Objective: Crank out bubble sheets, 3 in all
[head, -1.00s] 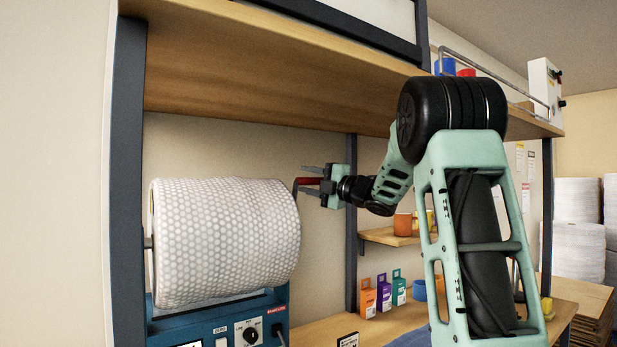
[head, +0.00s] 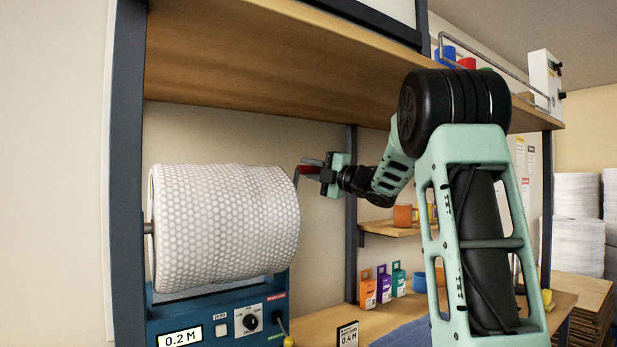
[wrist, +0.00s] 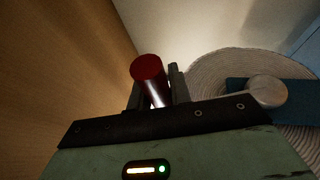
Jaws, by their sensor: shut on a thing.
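A big roll of white bubble wrap (head: 225,222) sits on a blue dispenser (head: 205,315) at the left in the head view. The dispenser's display (head: 180,338) reads 0.2 M. A red crank handle (head: 309,169) stands off the roll's right end. My gripper (head: 318,167) is shut on the red handle, near the top right of the roll. The wrist view shows the red handle (wrist: 148,70) between my two fingers, with the roll's end (wrist: 220,68) beside it. A small sign (head: 348,335) on the bench reads 0.4 M. I see no separate cut sheet.
A wooden shelf (head: 270,75) hangs above the roll and my gripper. Orange, purple and green boxes (head: 384,284) stand on the bench behind. A dark upright post (head: 351,215) is at the back. A blue mat (head: 405,334) lies at the bench's front.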

